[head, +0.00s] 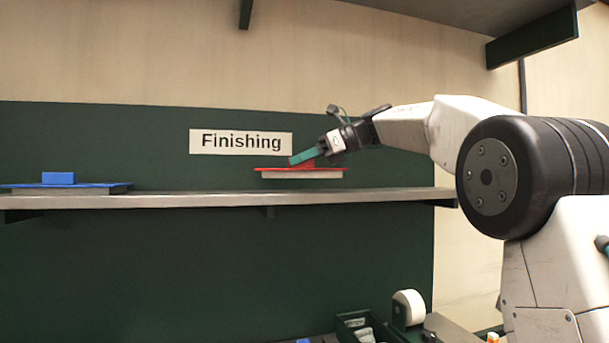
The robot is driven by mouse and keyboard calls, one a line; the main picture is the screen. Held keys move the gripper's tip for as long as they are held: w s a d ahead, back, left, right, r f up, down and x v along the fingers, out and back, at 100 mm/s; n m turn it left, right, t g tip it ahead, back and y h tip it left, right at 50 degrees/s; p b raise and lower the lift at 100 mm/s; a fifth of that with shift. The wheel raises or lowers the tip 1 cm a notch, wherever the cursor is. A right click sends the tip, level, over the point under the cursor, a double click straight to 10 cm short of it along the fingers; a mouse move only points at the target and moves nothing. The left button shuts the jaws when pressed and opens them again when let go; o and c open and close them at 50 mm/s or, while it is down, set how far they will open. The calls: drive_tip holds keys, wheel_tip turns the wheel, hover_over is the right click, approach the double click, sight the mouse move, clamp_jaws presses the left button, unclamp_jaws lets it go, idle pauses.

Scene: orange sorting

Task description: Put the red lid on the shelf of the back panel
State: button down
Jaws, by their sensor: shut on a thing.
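The red lid (272,170) is a flat red plate with a pale underside and a red block handle on top. In the head view it is held level a little above the grey shelf (215,200) of the dark green back panel (150,260), with a gap visible under it. My gripper (303,157), with teal fingers, reaches in from the right and is shut on the lid's handle. The fingers partly hide the handle.
A blue lid (85,186) with a blue block handle lies on the shelf's left end. A "Finishing" sign (240,142) is on the panel behind. The shelf between the lids is clear. Below right are a tape roll (408,306) and a dark bin (352,322).

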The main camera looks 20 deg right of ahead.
sight(304, 173)
drive_tip(key=shift+w+d, duration=0.25)
drive_tip(key=shift+d, duration=0.1)
drive_tip(key=shift+f, duration=1.8)
drive_tip(key=c, duration=1.4)
unclamp_jaws()
drive_tip(key=shift+o, duration=0.2)
